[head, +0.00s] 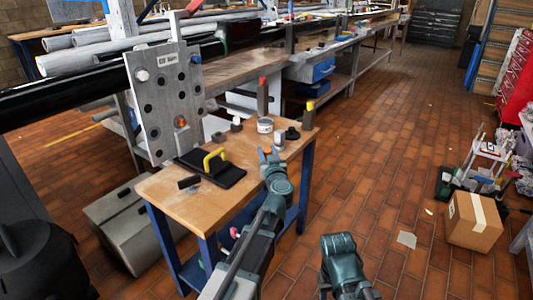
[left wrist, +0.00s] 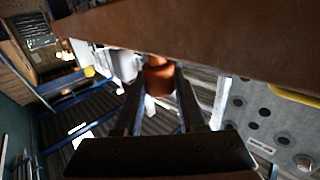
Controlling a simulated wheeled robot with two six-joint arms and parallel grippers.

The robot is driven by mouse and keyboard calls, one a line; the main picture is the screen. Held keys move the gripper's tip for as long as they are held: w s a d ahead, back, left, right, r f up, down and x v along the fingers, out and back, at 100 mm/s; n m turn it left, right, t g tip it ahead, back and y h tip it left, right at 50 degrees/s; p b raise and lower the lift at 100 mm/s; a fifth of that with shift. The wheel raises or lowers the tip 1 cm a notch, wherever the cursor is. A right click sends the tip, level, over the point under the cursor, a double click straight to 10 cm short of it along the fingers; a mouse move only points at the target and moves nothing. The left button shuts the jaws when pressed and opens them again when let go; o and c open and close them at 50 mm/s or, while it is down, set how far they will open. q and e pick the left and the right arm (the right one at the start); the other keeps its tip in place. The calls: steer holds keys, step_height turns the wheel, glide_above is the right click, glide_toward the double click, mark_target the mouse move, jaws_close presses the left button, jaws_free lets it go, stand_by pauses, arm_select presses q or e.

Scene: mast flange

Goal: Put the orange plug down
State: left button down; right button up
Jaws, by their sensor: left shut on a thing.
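My left gripper (head: 270,155) is over the right part of the wooden table in the head view. It is shut on the orange plug (left wrist: 158,76), which sits between the fingertips in the left wrist view. In the head view the plug is small and mostly hidden by the gripper. The upright grey flange plate (head: 160,100) with several holes stands at the table's left; an orange spot (head: 181,122) shows in one of its lower holes. My right arm shows at the bottom of the head view, but its fingertips do not show.
The wooden table (head: 215,205) has a black base with a yellow handle (head: 214,158), a white tin (head: 265,125), a dark knob (head: 293,133) and posts with red and yellow tops near its back. The table front is mostly bare. A cardboard box (head: 472,222) stands on the floor at right.

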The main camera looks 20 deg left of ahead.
arm_select(q)
steer(key=c, duration=0.5)
jaws_free()
steer(key=shift+s+r+p, duration=0.1)
steer(key=shift+r+p, duration=0.05)
steer(key=shift+p, duration=0.15)
steer(key=v, duration=1.1)
steer(key=shift+s+d, duration=0.2)
steer(key=shift+s, duration=0.15)
